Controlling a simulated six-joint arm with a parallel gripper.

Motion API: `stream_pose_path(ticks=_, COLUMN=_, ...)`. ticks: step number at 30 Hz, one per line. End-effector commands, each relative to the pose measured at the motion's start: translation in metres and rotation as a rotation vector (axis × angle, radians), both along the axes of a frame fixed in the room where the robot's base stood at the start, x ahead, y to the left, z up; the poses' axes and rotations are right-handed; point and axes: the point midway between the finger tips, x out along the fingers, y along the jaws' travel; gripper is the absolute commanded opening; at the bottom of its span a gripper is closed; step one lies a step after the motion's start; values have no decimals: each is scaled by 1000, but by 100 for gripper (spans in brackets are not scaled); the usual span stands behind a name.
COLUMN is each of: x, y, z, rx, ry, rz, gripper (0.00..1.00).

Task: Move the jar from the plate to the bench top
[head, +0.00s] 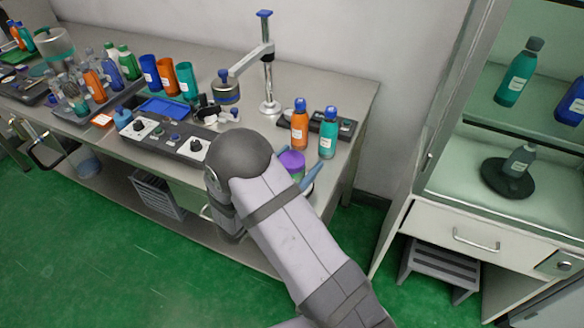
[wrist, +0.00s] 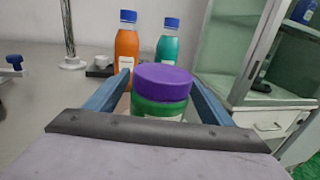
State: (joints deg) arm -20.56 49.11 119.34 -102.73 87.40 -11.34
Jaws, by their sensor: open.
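The jar has a purple lid and a green body; it stands upright in the wrist view (wrist: 160,108). In the head view only its lid and a bit of its side (head: 292,161) show beside my arm. My gripper (wrist: 159,76) is open, with one blue finger on each side of the jar. The blue fingers also show in the head view (head: 299,164). I cannot tell whether either finger touches the jar. The jar's base is hidden, and I cannot make out the plate clearly. The grey bench top (head: 330,82) extends behind and to the left.
An orange bottle (head: 299,124) and a teal bottle (head: 328,132) stand just behind the jar. A metal stand (head: 268,70) and a control panel (head: 165,135) are to the left. A glass-fronted cabinet (head: 460,225) stands to the right, across a gap.

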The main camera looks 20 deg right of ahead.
Motion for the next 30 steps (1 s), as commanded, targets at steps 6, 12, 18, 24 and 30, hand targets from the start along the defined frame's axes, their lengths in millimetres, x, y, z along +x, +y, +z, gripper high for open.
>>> stream_pose_path(ticks=6, x=9, y=-14, z=0, rx=1, ry=-1, rz=-1, gripper=75)
stream_pose_path(ticks=12, x=10, y=-14, z=0, rx=1, ry=-1, rz=1, gripper=75)
stream_pose_path(ticks=18, x=10, y=-14, z=0, rx=1, ry=-1, rz=1, gripper=37)
stream_pose_path(ticks=24, x=10, y=-14, z=1, rx=-1, ry=-3, rz=1, gripper=20)
stream_pose_path(ticks=30, x=10, y=-14, z=3, rx=0, ry=-4, rz=1, gripper=20)
